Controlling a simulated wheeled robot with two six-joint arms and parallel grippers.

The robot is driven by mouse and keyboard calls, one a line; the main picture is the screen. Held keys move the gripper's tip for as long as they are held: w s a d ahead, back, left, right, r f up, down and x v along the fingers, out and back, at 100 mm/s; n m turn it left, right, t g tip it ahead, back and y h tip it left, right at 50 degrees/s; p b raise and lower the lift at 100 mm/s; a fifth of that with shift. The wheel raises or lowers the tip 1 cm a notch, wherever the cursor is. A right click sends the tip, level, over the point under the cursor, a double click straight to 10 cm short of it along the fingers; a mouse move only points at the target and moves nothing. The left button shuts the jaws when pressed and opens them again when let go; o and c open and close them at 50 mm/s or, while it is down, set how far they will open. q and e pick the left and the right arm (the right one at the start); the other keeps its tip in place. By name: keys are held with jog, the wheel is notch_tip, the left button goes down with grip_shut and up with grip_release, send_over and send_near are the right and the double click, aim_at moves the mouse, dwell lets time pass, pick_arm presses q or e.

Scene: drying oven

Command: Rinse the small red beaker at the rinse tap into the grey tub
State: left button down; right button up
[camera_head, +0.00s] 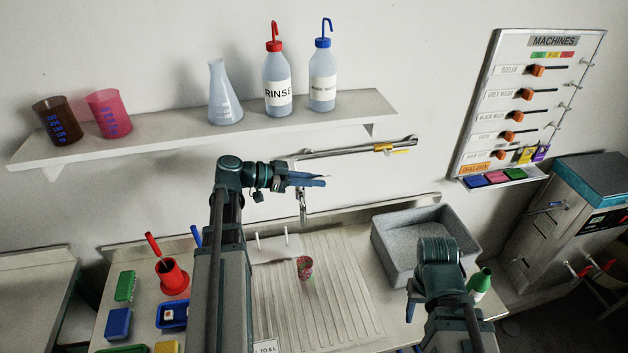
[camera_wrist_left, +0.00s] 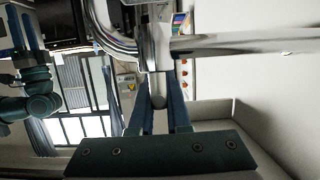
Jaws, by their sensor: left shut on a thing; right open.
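The small red beaker (camera_head: 305,268) stands on the ribbed draining board, with dark and greenish specks on it. My left gripper (camera_head: 318,182) is above and behind it, apart from it. In the left wrist view its fingers (camera_wrist_left: 158,85) are shut on a part of the chrome rinse tap (camera_wrist_left: 155,45). The tap (camera_head: 302,208) hangs down beside the gripper in the head view. The grey tub (camera_head: 388,257) is at the right of the board, with a speckled grey inside.
A shelf (camera_head: 180,140) above holds beakers, a flask and two wash bottles. A red pot (camera_head: 172,278) with a brush handle and coloured blocks are at the left. A green bottle (camera_head: 480,280) stands right of my right arm.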

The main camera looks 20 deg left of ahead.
pick_arm(q)
jog(key=shift+m+g+h, duration=0.6)
jog(key=shift+m+g, duration=0.3)
jog(key=shift+g, duration=0.1)
jog(key=shift+s+d+m+g+h, duration=0.25)
jog(key=shift+s+m+g+h, duration=0.3)
jog(key=shift+m+g, duration=0.3)
jog(key=m+g, duration=0.2)
jog(key=g, duration=0.1)
jog(key=shift+s+d+h, duration=0.1)
jog(key=shift+s+h, duration=0.15)
jog(key=shift+s, duration=0.1)
